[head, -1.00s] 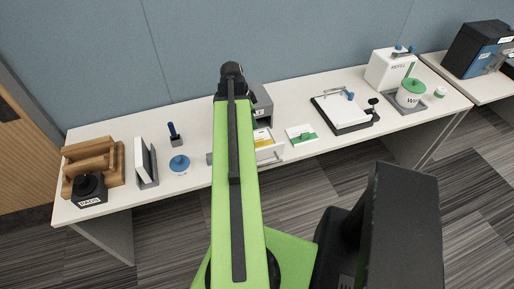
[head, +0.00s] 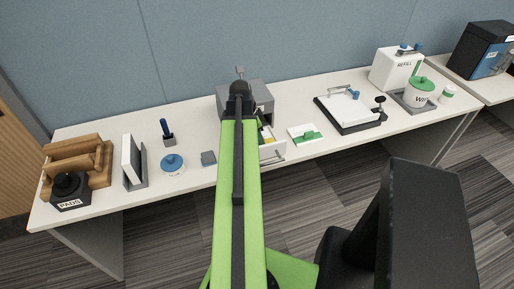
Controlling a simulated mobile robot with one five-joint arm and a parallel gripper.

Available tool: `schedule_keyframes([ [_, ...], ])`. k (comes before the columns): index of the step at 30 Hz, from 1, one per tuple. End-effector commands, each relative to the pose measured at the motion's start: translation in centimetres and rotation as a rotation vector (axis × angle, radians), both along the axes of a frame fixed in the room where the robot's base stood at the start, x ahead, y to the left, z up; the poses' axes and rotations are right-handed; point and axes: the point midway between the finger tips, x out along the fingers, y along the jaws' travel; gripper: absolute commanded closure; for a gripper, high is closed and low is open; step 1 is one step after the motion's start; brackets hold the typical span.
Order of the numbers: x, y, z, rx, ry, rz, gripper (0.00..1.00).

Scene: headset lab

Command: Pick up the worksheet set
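No item is labelled as a worksheet set, and I cannot tell for sure which one it is. A flat white piece with a green clip or handle (head: 307,134) lies on the table right of the open drawer. A white sheet or pad on a black-edged board (head: 348,112) with a metal bar lies further right. A white upright book-like item (head: 131,160) stands in a grey holder at the left. My green arm reaches up the middle of the picture. My gripper is hidden beyond its far black joint, so its opening does not show.
A grey cabinet (head: 262,96) with an open white drawer (head: 272,151) stands partly behind my arm. The wooden rack (head: 100,158), black PADS box (head: 70,190) and blue-lidded jar (head: 172,163) are left. The white REFILL box (head: 393,69) and green-lidded pot (head: 418,92) are right.

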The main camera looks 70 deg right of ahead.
Motion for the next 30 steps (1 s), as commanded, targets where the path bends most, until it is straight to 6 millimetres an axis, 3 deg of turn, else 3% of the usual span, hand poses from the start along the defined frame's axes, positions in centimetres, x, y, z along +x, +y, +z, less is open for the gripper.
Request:
schedule_keyframes([
  [5,0.01,0.01,0.21,0.000,0.000,0.001,0.63],
  [14,0.04,0.02,0.21,0.000,0.000,0.001,1.00],
  [30,0.07,0.03,0.21,0.000,0.000,0.001,1.00],
])
